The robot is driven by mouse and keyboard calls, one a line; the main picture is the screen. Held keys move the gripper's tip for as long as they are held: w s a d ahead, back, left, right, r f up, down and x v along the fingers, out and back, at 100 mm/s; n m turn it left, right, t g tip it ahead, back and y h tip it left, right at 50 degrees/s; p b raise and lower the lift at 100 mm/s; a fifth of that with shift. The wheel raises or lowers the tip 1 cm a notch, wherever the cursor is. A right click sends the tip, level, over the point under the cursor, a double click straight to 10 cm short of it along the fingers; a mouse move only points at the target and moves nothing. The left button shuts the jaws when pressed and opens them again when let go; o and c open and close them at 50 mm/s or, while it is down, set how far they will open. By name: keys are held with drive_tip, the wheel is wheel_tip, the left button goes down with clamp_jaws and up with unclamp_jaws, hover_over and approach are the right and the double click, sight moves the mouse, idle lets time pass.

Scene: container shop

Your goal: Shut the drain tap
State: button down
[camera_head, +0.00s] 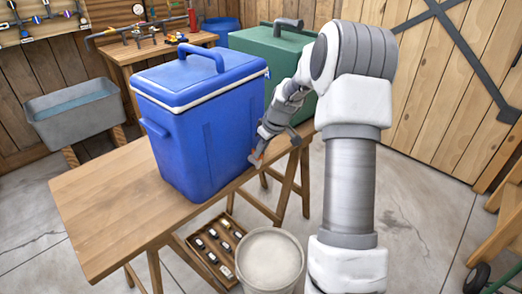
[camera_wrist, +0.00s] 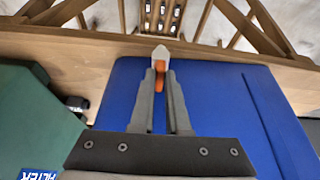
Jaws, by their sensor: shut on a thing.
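The blue cooler (camera_head: 190,130) stands upright on a wooden table, lid shut; its side fills much of the wrist view (camera_wrist: 235,110). The drain tap (camera_wrist: 161,52) is low on that side, with a white body and an orange lever (camera_wrist: 159,68). The orange lever also shows small in the head view (camera_head: 256,157). My gripper (camera_wrist: 160,80) is shut on the orange lever, one finger on each side of it; it also shows beside the cooler in the head view (camera_head: 260,150). The fingers partly hide the lever.
A green container (camera_head: 280,50) stands behind the cooler; its side with a dark fitting (camera_wrist: 76,103) is at left in the wrist view. The wooden table's edge (camera_head: 120,200) runs beside the tap. A round bucket (camera_head: 269,262) and a tray of small items (camera_head: 218,245) are below.

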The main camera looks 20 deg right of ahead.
drive_tip(key=shift+w+a+m+g+h+p, duration=0.2)
drive_tip(key=shift+m+h+p, duration=0.55)
drive_tip(key=shift+m, duration=1.35)
drive_tip(key=shift+s+a+m+g+h+p, duration=0.15)
drive_tip(key=shift+a+m+h+p, duration=0.4)
drive_tip(key=shift+m, duration=1.55)
drive_tip(key=shift+w+a+m+g+h+p, duration=0.15)
drive_tip(key=shift+m+h+p, duration=0.75)
drive_tip(key=shift+m, duration=1.2)
drive_tip(key=c, duration=0.9)
unclamp_jaws()
drive_tip(key=p+v, duration=0.2)
drive_tip(key=v, duration=1.5)
drive_tip(key=shift+s+a, duration=0.2)
drive_tip(key=shift+a, duration=0.1)
